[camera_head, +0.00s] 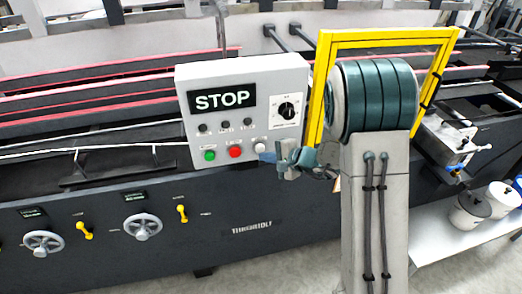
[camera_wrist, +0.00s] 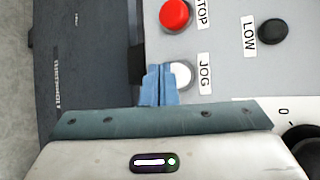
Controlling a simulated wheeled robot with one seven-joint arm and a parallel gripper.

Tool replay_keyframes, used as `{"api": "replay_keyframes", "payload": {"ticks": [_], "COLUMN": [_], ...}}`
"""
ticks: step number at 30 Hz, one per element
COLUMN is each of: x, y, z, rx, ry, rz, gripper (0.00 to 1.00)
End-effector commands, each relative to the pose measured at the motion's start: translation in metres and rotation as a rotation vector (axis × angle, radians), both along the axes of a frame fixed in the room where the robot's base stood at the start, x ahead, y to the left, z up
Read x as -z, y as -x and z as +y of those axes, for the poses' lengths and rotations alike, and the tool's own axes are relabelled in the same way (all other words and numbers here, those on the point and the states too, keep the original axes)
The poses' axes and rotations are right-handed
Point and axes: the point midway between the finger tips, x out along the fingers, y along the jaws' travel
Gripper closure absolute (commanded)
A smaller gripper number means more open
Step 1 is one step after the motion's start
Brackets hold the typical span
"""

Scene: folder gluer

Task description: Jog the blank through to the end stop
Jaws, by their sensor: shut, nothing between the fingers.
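The grey control panel (camera_head: 240,72) carries a dark display (camera_head: 222,100) reading STOP. Its lower row has a green button (camera_head: 209,155), a red button (camera_head: 236,152) and a white button (camera_head: 260,146). In the wrist view the white button (camera_wrist: 182,73) is labelled JOG. My gripper (camera_head: 266,157) is shut and empty, its tips at the lower edge of the white button. In the wrist view the blue fingers (camera_wrist: 158,84) cover the button's left edge. I cannot tell whether they touch it. I cannot make out the blank or the end stop.
A yellow guard frame (camera_head: 388,38) stands right of the panel, partly behind my arm. A round dial (camera_head: 287,110) sits on the panel's right. Handwheels (camera_head: 142,227) and yellow levers (camera_head: 182,213) line the machine front. White pots (camera_head: 470,211) stand on a right-hand shelf.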

Motion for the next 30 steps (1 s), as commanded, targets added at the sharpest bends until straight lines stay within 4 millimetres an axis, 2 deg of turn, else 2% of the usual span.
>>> {"api": "replay_keyframes", "payload": {"ticks": [30], "x": [0.000], "y": [-0.011], "z": [0.003], "rx": [0.000], "ry": [-0.001], "rz": [-0.001], "gripper": [1.00]}}
